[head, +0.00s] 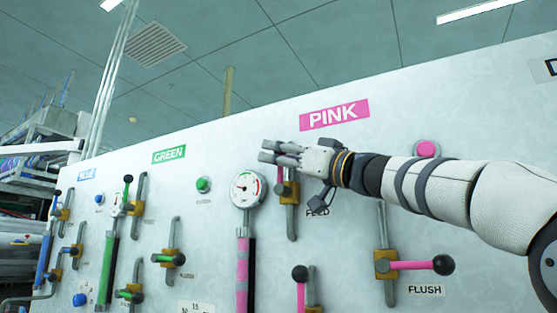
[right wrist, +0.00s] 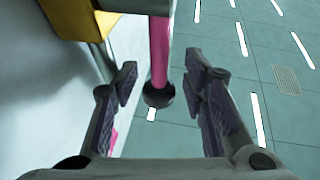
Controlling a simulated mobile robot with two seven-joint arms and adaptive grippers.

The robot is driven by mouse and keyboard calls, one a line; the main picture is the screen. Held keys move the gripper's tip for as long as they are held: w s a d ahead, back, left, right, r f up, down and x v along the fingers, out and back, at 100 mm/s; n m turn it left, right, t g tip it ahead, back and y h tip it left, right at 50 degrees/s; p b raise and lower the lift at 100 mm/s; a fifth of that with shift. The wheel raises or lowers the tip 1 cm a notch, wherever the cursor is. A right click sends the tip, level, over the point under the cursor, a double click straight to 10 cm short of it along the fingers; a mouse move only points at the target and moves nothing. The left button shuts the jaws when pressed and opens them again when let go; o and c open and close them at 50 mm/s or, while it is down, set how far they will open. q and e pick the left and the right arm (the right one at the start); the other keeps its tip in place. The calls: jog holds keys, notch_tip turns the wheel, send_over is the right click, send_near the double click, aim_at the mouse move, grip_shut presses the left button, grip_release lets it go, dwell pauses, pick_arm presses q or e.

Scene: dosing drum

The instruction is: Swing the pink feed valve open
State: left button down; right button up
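The feed valve (head: 290,192) is a brass-coloured body on a grey vertical pipe, under the PINK sign and beside the FEED label. Its pink lever (head: 280,184) points up, and its upper end is hidden behind my right gripper (head: 266,151). In the right wrist view, the pink lever (right wrist: 160,48) ends in a black ball knob (right wrist: 158,95). The right gripper's fingers (right wrist: 162,66) stand apart on either side of the lever, with gaps visible on both sides. The brass body (right wrist: 75,18) shows at the upper left there. My left gripper is not in view.
A pressure gauge (head: 246,188) stands just left of the feed valve. A round pink button (head: 427,149) sits behind my right arm. The FLUSH valve's pink lever (head: 420,265) points right below. Green and blue valves fill the panel's left.

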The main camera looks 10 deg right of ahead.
jog(key=shift+w+f, duration=0.1)
jog(key=shift+f, duration=0.2)
jog(key=shift+f, duration=0.1)
jog(key=v, duration=0.8)
jog(key=shift+r, duration=0.35)
